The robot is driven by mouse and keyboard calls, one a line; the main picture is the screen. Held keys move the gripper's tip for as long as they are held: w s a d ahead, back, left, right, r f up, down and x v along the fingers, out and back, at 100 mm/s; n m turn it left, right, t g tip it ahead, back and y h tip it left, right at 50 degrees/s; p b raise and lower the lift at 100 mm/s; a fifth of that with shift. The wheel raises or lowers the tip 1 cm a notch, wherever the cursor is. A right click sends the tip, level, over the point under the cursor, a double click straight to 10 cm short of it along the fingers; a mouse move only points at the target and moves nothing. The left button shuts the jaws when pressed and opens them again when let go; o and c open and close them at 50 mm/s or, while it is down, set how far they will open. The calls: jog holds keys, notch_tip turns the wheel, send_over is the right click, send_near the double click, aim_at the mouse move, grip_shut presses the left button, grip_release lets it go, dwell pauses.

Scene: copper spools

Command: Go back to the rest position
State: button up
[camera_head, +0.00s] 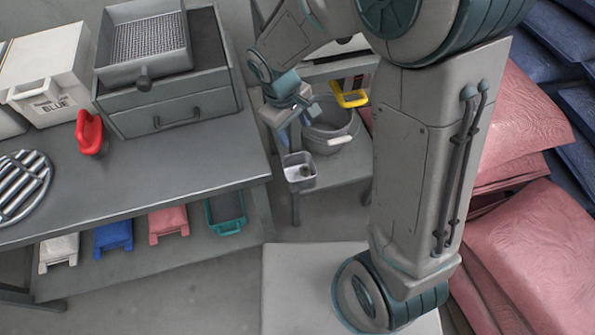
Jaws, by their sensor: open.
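My gripper (292,122) hangs at the end of my arm, right of the grey workbench (185,205) and in front of a smaller side table (340,172). Its jaws are open, with nothing seen between them. A grey bucket (328,138) with a white grip on its handle stands on the side table, just right of my gripper in the picture. A small square metal cup (300,182) shows below my gripper. I cannot tell what supports the cup. My arm hides part of the side table.
The workbench carries a drawer box (170,115), a white container (45,75), a red object (90,135) and a round grate (25,185). Coloured bins, one of them blue (113,237), sit on its lower shelf. Pink sacks (540,250) pile at right. Floor shows between bench and side table.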

jog(key=shift+r, duration=0.1)
jog(key=s+d+r+m+t+y+p, duration=0.1)
jog(key=s+d+r+m+p, duration=0.1)
jog(key=s+d+r+m, duration=0.2)
jog(key=s+d+r+m+t+y+p, duration=0.1)
jog(key=s+d+r+m, duration=0.4)
jog(key=d+r, duration=0.6)
notch_tip(320, 180, up, 2)
jog(key=s+p, duration=0.1)
jog(key=s, duration=0.1)
jog(key=shift+s+m+p, duration=0.3)
jog(key=shift+s+p, duration=0.1)
jog(key=c, duration=0.4)
jog(key=shift+o, duration=0.2)
